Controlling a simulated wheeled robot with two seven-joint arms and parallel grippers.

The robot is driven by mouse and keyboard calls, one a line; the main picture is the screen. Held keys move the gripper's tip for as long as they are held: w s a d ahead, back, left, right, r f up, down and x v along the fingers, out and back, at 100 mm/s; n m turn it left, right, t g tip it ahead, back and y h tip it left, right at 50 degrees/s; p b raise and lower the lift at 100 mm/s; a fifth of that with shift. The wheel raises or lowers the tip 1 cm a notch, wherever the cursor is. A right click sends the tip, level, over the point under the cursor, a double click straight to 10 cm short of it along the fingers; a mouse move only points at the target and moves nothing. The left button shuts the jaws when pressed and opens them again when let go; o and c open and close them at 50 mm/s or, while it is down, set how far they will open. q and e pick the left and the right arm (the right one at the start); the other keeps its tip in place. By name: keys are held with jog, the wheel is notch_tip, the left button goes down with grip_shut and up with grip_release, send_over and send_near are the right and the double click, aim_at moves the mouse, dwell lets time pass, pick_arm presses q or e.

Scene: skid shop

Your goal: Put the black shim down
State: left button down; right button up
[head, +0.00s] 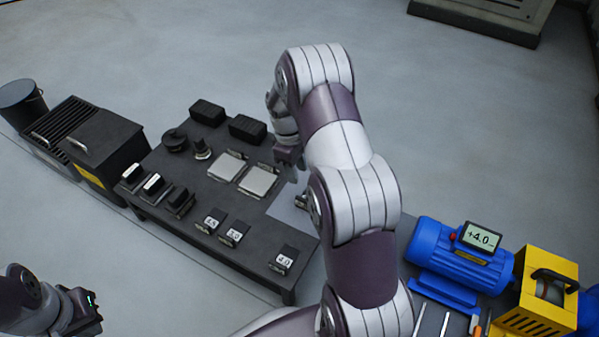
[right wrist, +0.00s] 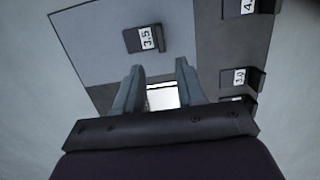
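A black shim with a white "3.5" label (right wrist: 143,38) lies on the grey mat (right wrist: 90,45) in the right wrist view, apart from my gripper. In the head view a dark piece on the mat (head: 284,211) is mostly hidden by my right arm. My right gripper (right wrist: 158,68) has its fingers spread, with no shim gripped between them. A bright plate (right wrist: 162,96) shows beyond the gap. In the head view my right gripper (head: 289,155) is above the table's right side, partly hidden. My left gripper (head: 85,310) is at the lower left, away from the table; its fingers are unclear.
The dark table (head: 165,222) carries several labelled black blocks (head: 283,261) along its front, two silver plates (head: 258,181), and black boxes (head: 207,113) at the back. A blue motor (head: 458,255) with a "+4.0" display and a yellow housing (head: 545,285) stand at right.

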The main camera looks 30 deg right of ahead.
jog(key=s+a+r+m+t, duration=0.1)
jog(key=s+a+r+m, duration=0.1)
jog(key=s+a+r, duration=0.3)
jog(key=s+a+r+m+t, duration=0.2)
jog(key=s+a+r, duration=0.3)
jog(key=s+a, duration=0.5)
jog(key=shift+s+a+r+m+y, duration=0.15)
jog(key=shift+s+a+m+y, duration=0.2)
jog(key=shift+m, duration=0.25)
